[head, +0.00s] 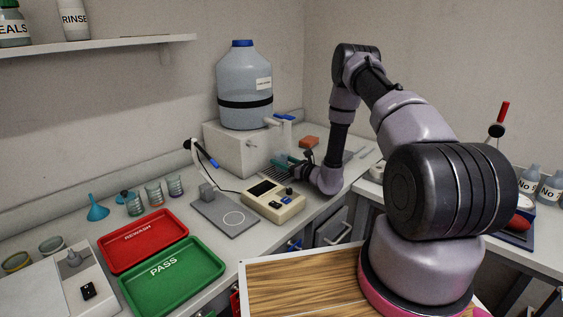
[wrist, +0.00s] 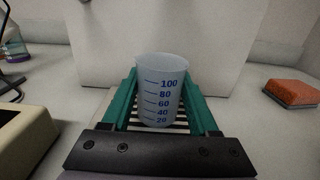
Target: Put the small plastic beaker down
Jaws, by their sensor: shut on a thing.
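The small plastic beaker (wrist: 163,88) is translucent, with blue marks from 20 to 100. In the wrist view it stands upright between the teal fingers of my gripper (wrist: 160,105), which are shut on it. A slatted grille (wrist: 192,122) lies below and around the beaker. I cannot tell whether the beaker's base touches it. In the head view my gripper (head: 285,163) is low over the grille (head: 270,174), in front of the white block under the big water jug. The beaker cannot be made out clearly there.
The white block (head: 237,147) carries the blue jug (head: 244,88) with a tap. An orange sponge (head: 309,142) lies to the right. A beige meter (head: 273,201) stands in front. A red REWASH tray (head: 143,241) and green PASS tray (head: 173,274) lie left.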

